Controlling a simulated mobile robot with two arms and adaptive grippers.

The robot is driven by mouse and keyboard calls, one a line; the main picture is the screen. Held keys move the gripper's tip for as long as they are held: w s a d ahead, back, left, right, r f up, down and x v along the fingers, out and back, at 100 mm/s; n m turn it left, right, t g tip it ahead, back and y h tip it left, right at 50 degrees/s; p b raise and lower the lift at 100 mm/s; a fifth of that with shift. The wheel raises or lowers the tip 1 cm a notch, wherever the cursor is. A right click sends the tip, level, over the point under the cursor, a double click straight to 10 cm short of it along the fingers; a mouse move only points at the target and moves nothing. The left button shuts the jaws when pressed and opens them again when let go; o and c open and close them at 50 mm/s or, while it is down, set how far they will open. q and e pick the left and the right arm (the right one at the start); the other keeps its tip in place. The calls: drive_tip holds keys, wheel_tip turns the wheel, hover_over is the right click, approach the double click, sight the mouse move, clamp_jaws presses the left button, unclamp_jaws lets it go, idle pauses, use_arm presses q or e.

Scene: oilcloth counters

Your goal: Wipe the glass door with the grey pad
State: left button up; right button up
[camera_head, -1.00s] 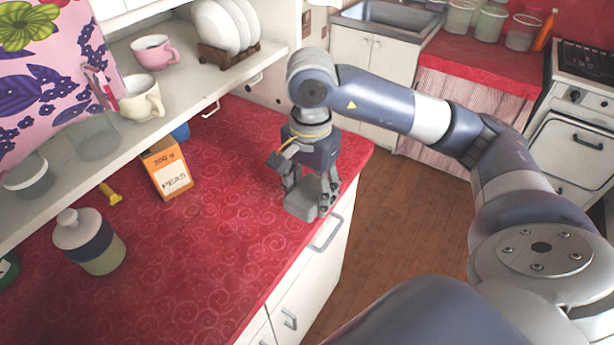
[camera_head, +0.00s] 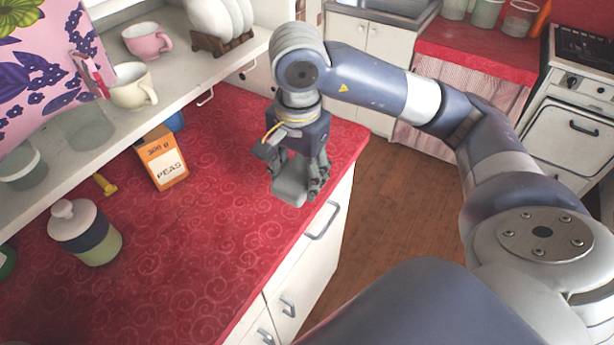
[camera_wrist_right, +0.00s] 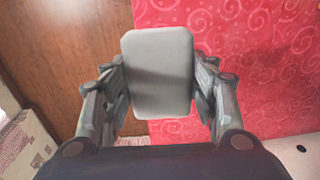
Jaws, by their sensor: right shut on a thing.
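The grey pad (camera_head: 290,183) is a block with rounded corners. My right gripper (camera_head: 298,178) is shut on it, fingers pointing down, over the red counter near its right edge. Whether the pad touches the counter, I cannot tell. In the right wrist view the pad (camera_wrist_right: 160,70) sits between the two fingers of my right gripper (camera_wrist_right: 160,88), with a finger at each side. I cannot make out a glass door in either view. My left gripper is not in view.
On the red counter (camera_head: 190,255) stand a peas box (camera_head: 162,160), a lidded jar (camera_head: 85,235) and a yellow object (camera_head: 105,185). A white shelf (camera_head: 185,85) with a pink cup (camera_head: 146,41) and cream cup (camera_head: 132,86) overhangs the left. The counter's front middle is clear.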

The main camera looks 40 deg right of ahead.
drive_tip(key=w+a+r+n+t+p, duration=0.25)
drive_tip(key=w+r+t, duration=0.3)
drive_tip(key=r, duration=0.55)
wheel_tip(320, 180, up, 32)
drive_tip(key=w+d+n+t+y+p, duration=0.1)
drive_tip(key=n+t+y+p, duration=0.1)
drive_tip(key=n+t+y, duration=0.65)
drive_tip(key=w+a+m+t+h+p, duration=0.1)
drive_tip(key=w+a+m+p, duration=0.1)
drive_tip(key=w, duration=0.3)
drive_tip(key=shift+w+m+t+p, duration=0.3)
drive_tip(key=shift+w+p, duration=0.05)
drive_tip(key=shift+p, duration=0.25)
drive_tip(key=shift+r, duration=0.1)
drive_tip(key=shift+x, duration=0.9)
drive_tip(key=shift+d, duration=0.1)
